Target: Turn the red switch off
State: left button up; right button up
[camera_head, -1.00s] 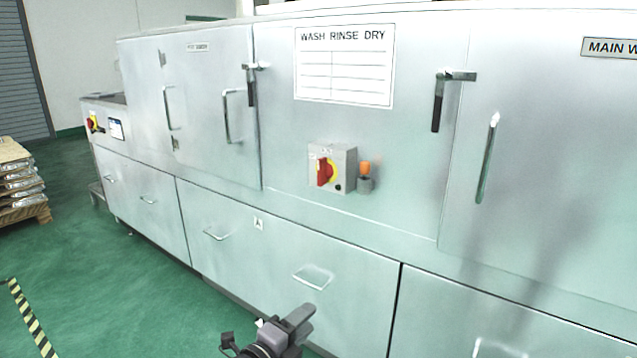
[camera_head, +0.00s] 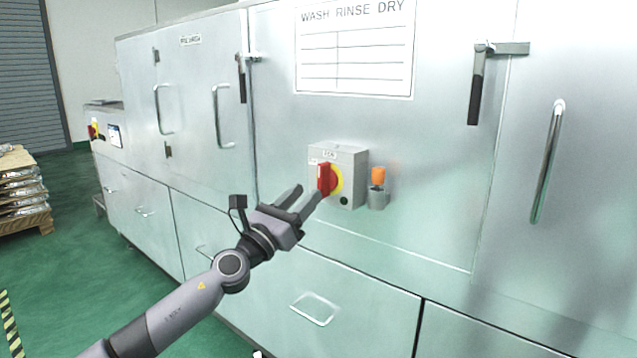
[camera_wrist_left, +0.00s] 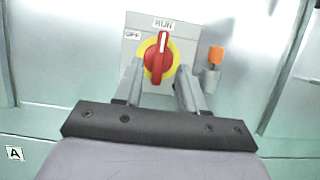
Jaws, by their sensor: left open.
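The red switch (camera_head: 325,179) is a rotary handle on a yellow disc, mounted on a grey box (camera_head: 352,165) on the machine's front. In the left wrist view the red handle (camera_wrist_left: 158,58) stands nearly upright, its white mark toward the RUN label (camera_wrist_left: 163,24); the OFF label (camera_wrist_left: 132,35) is at upper left. My left gripper (camera_head: 309,191) is open, just in front of the switch and slightly below it. In the wrist view its fingers (camera_wrist_left: 158,85) lie on either side of the handle's lower part; contact cannot be told. My right gripper is not in view.
An orange-topped beacon (camera_head: 378,177) sticks out right of the switch box. Door handles (camera_head: 547,160) and latches (camera_head: 476,85) project from the steel machine front. Green floor on the left is clear.

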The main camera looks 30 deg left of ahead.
aim_at(319, 181)
pick_arm(q)
jog(key=shift+x, duration=2.85)
jog(key=shift+f, duration=0.15)
grip_shut()
